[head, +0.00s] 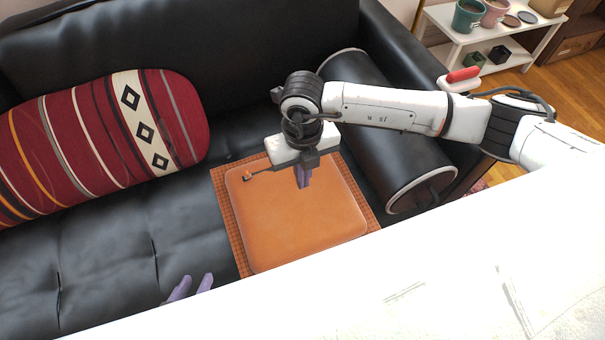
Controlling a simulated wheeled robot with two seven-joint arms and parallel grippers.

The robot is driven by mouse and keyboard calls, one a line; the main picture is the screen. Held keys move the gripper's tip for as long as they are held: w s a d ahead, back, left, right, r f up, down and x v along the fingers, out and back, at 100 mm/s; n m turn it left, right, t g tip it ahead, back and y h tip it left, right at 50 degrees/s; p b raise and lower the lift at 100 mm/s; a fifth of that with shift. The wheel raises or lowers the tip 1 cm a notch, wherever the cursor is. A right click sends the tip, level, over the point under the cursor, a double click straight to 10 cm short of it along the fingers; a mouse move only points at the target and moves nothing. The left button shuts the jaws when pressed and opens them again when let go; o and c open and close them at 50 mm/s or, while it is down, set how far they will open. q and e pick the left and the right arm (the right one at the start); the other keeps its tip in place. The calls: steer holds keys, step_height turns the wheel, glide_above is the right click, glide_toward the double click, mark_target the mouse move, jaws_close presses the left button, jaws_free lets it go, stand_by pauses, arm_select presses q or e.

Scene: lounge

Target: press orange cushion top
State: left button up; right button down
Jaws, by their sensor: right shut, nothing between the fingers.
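The orange cushion (295,222) is square with rounded corners and lies flat on the black sofa seat. It rests on an orange checked mat (236,243) that shows around its edges. My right gripper (303,182) points down over the cushion's far part, right of its middle. Its purple fingers are shut and hold nothing. I cannot tell whether the fingertips touch the cushion. My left gripper (191,286) shows only as two purple fingertips at the bottom, left of the cushion. They stand apart with nothing visible between them. The rest of it is hidden behind a white surface.
A striped red bolster (110,140) leans on the left of the sofa. A black cylindrical bolster (395,150) lies right of the cushion. A white surface (400,270) fills the lower right. A white shelf (520,50) with pots stands at the back right.

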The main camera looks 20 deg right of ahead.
mark_target(303, 205)
arm_select(q)
steer(key=shift+f+b, duration=0.6)
steer(key=shift+b, duration=0.15)
arm_select(e)
step_height(303, 205, down, 10)
steer(key=shift+f, duration=0.2)
step_height(303, 205, down, 3)
steer(key=shift+r+b, duration=0.1)
steer(key=shift+b, duration=0.85)
arm_select(q)
steer(key=shift+w+f, duration=0.1)
steer(key=shift+f, duration=0.25)
arm_select(e)
steer(key=shift+s, duration=0.1)
